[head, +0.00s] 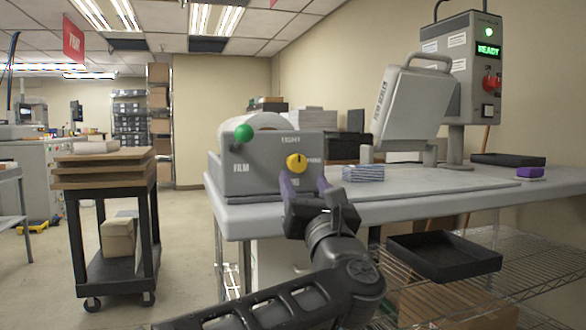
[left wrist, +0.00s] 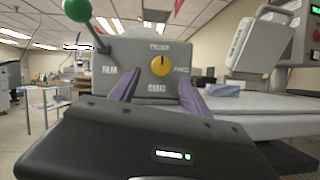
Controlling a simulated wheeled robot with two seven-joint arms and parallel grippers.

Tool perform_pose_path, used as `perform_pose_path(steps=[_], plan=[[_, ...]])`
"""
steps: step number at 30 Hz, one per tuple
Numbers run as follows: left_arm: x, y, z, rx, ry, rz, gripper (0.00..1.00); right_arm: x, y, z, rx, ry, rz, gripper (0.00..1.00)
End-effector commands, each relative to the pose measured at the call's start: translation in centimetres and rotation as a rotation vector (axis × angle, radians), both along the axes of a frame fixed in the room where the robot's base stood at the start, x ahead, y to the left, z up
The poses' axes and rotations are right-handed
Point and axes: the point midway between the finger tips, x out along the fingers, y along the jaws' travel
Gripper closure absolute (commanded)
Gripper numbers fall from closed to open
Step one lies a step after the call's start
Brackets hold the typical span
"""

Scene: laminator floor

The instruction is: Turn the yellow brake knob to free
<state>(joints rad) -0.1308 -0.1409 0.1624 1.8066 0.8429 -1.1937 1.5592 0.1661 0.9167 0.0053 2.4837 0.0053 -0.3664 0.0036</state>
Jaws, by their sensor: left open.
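The yellow brake knob (head: 296,162) is on the front of a grey film unit (head: 255,180) at the table's left end. In the left wrist view the knob (left wrist: 160,66) has a dark mark that seems to point up, toward the TIGHT label. Another label is at its right, too small to read surely. My left gripper (head: 304,184) is open, its two purple fingers just below and in front of the knob, apart from each other. In the left wrist view the fingers (left wrist: 156,88) stand either side below the knob, not closed on it. My right gripper is not in view.
A green-ball lever (head: 244,133) stands left of the knob on the same unit. A film sealer lid (head: 408,105), a blue stack (head: 363,173) and a control box (head: 475,75) reading READY are to the right. A black cart (head: 110,225) stands left.

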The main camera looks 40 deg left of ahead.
Motion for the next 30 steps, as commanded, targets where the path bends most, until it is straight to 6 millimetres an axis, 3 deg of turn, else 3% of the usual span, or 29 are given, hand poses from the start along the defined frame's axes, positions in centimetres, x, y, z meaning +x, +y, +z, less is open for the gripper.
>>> perform_pose_path(steps=[11, 24, 30], plan=[[0.5, 0.4, 0.2, 0.001, 0.003, -0.001, 0.44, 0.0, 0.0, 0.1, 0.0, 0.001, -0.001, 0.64], [4.2, 4.7, 2.6, 0.003, 0.003, 0.001, 0.44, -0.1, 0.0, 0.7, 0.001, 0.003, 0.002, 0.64], [4.8, 5.4, 2.9, 0.003, 0.003, 0.0, 0.44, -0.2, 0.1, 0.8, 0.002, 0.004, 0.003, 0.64]])
